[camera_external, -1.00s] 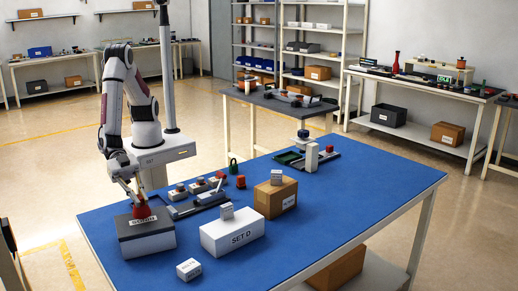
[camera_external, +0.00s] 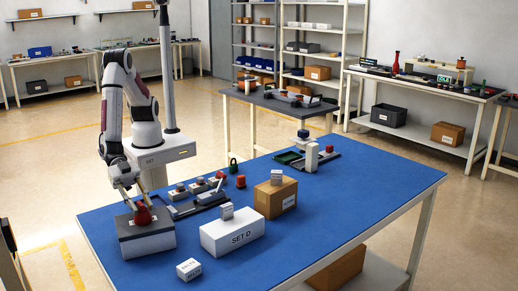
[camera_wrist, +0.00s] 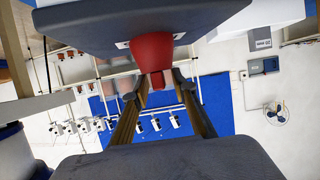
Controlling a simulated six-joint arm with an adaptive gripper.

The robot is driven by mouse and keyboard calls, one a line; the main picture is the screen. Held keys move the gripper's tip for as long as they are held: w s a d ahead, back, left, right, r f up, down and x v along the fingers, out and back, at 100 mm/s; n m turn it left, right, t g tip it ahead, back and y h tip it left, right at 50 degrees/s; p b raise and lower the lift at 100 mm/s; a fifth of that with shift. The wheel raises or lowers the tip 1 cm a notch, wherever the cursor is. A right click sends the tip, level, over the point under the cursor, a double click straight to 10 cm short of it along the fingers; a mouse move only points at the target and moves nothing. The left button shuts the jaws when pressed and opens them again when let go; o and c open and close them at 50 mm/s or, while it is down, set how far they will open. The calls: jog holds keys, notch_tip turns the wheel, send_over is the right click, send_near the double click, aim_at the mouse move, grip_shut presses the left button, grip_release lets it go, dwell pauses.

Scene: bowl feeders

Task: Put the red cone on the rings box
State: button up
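The red cone (camera_external: 143,216) stands on the dark top of a white-sided box (camera_external: 147,242) at the table's left end; the label there is mostly hidden behind the cone. My gripper (camera_external: 140,199) is just above the cone, pointing down. In the wrist view, the cone (camera_wrist: 152,52) rests against the dark box top (camera_wrist: 90,25), with its narrow end towards me. There my gripper's fingers (camera_wrist: 158,85) are spread on both sides of the narrow end, with gaps visible, so it looks open.
A white SET D box (camera_external: 232,236) with a small block on it stands to the right. A brown carton (camera_external: 275,200) is beyond it. A small white box (camera_external: 189,269) is near the front edge. Switch-like parts (camera_external: 195,188) lie behind.

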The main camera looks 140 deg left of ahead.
jog(key=shift+r, duration=0.2)
jog(key=v, duration=1.2)
dwell(0.8)
jog(key=s+a+r+m+g+h, duration=0.1)
jog(key=s+a+r+g+h, duration=0.15)
jog(key=a+r, duration=0.3)
jog(key=s+a+r+g+h, duration=0.2)
jog(key=s+a+r, duration=0.25)
jog(key=r, duration=0.25)
jog(key=s+a+n+g+y, duration=0.1)
jog(key=s+a+g+y, duration=0.2)
jog(key=s+a, duration=1.5)
jog(key=s+y, duration=0.1)
jog(key=s, duration=0.2)
jog(key=shift+r, duration=0.3)
